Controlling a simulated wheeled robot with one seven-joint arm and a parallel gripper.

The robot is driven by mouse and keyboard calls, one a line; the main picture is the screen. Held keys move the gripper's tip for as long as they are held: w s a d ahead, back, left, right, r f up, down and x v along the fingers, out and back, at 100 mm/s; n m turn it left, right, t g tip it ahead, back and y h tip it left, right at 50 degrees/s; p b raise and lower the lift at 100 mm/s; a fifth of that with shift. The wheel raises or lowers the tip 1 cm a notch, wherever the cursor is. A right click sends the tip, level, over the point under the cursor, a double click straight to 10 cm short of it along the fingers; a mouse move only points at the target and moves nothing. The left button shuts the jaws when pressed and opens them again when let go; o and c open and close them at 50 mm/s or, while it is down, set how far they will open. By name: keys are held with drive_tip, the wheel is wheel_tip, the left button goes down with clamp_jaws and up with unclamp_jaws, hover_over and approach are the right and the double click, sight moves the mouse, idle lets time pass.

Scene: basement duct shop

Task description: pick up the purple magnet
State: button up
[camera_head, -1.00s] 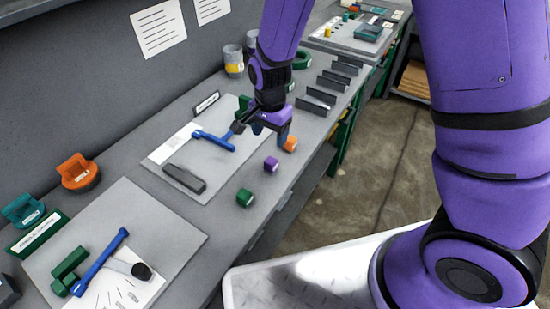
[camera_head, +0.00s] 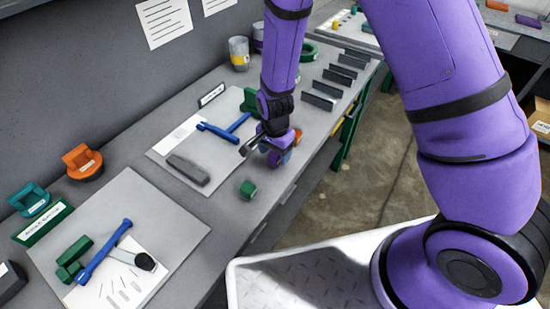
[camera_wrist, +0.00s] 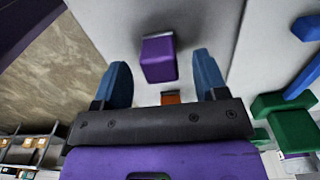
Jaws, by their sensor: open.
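The purple magnet (camera_wrist: 158,60) is a small purple block with a grey strip along one edge, on the grey bench top. In the wrist view it lies between and slightly ahead of the two blue fingertips of my gripper (camera_wrist: 161,72). The fingers are open, with a gap on each side of the magnet. In the head view my gripper (camera_head: 274,150) is low over the bench near its front edge. There the magnet is hard to tell apart from the purple gripper and is at least partly hidden.
A green block (camera_head: 248,188) sits on the bench close by. An orange block (camera_wrist: 171,97) shows behind the magnet in the wrist view. A blue T-shaped tool (camera_head: 222,131) and a dark grey bar (camera_head: 188,170) lie on a grey board to the left.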

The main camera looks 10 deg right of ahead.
drive_tip(key=shift+f, duration=1.05)
drive_tip(key=c, duration=1)
drive_tip(key=shift+r, duration=0.15)
